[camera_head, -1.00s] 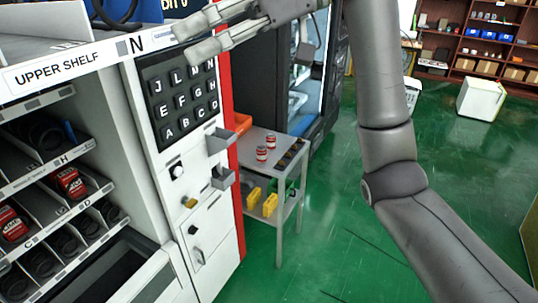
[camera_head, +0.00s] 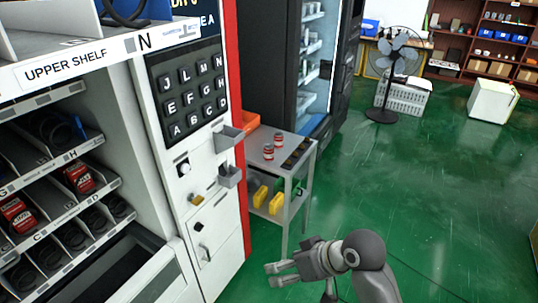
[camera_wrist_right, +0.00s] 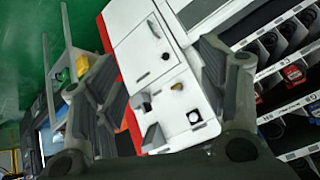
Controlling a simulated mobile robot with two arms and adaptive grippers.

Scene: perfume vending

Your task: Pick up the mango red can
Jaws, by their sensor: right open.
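Two small red-and-white cans stand upright on the grey side table, one (camera_head: 268,151) nearer and one (camera_head: 278,139) just behind it. I cannot read which is mango. My right gripper (camera_head: 272,274) is open and empty, low in front of the side table and apart from every can. In the right wrist view its fingers (camera_wrist_right: 155,62) frame the machine's white panel. My left gripper is out of view.
The vending machine (camera_head: 195,150) with keypad and small grey trays fills the left. The side table (camera_head: 262,161) has yellow items on its lower shelf. A dark glass-front cabinet (camera_head: 275,60) stands behind it. Green floor to the right is clear up to the fan (camera_head: 398,60) and crate.

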